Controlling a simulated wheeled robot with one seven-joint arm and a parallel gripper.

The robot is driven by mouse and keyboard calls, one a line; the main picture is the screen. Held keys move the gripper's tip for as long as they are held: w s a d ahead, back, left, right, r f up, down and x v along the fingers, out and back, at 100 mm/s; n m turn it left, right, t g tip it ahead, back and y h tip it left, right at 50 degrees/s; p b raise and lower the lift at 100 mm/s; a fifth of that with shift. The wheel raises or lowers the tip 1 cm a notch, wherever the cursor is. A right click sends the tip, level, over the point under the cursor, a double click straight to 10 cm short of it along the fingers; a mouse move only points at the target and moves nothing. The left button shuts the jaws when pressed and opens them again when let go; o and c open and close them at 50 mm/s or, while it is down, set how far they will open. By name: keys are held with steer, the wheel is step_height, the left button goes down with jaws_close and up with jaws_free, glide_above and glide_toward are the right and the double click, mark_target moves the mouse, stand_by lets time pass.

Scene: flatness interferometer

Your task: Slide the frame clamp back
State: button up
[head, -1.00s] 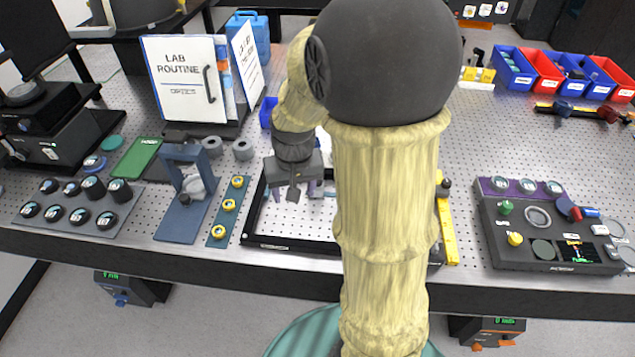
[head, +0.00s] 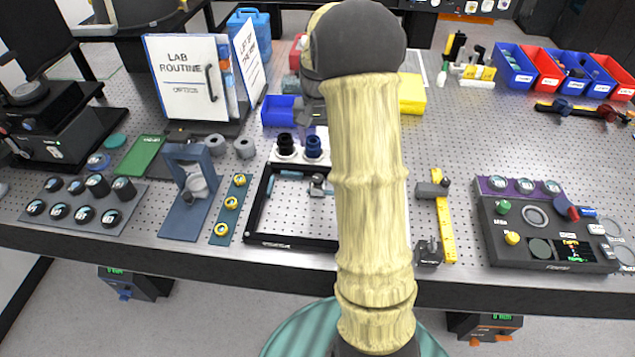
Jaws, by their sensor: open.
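A black rectangular frame (head: 262,205) lies on the perforated table, with its right part hidden behind my arm. A small grey clamp-like piece (head: 318,186) sits inside it near its back edge. Two grey blocks, one upper (head: 434,188) and one lower (head: 428,252), sit by a yellow strip (head: 445,225) right of my arm. I cannot tell which of these pieces is the frame clamp. My gripper (head: 306,122) is open, above the table behind the black frame, near a blue bin (head: 281,112). It is small and partly hidden by my arm, and I see nothing held in it.
A white plate with a black knob (head: 285,145) and a blue knob (head: 312,148) stands at the frame's back edge. A blue stand (head: 188,195) and a strip with yellow rings (head: 230,208) are left. A control box (head: 550,230) is right. Bare table lies behind the yellow strip.

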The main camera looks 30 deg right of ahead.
mark_target(318, 178)
step_height(318, 178, down, 17)
steer(key=p, duration=0.3)
stand_by(0.3)
steer(key=shift+c, duration=0.2)
